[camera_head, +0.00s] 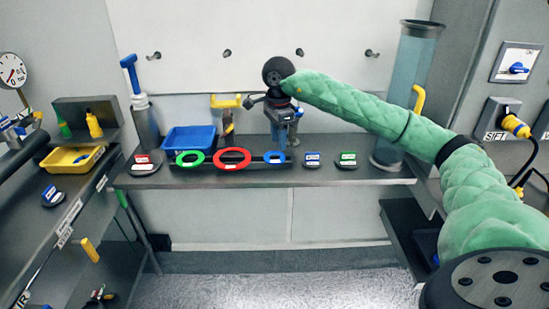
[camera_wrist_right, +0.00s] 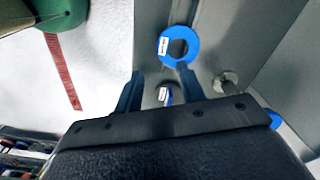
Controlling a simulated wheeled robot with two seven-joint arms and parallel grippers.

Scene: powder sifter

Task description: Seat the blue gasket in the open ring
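The blue gasket (camera_head: 275,157) is at the right end of a dark rack on the bench in the head view. My right gripper (camera_head: 285,122) is above and behind it, pointing down. In the right wrist view the fingers of my right gripper (camera_wrist_right: 160,78) are apart with nothing gripped. A blue ring with a white label (camera_wrist_right: 169,46), seemingly the gasket, lies beyond the fingertips. I cannot make out the open ring. My left gripper is out of view.
A green gasket (camera_head: 190,158) and a red gasket (camera_head: 232,159) sit left of the blue one. A blue bin (camera_head: 189,139) stands behind them. Labelled blue (camera_head: 312,160) and green (camera_head: 346,160) pucks are to the right. A tall clear cylinder (camera_head: 408,90) stands at the bench's right end.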

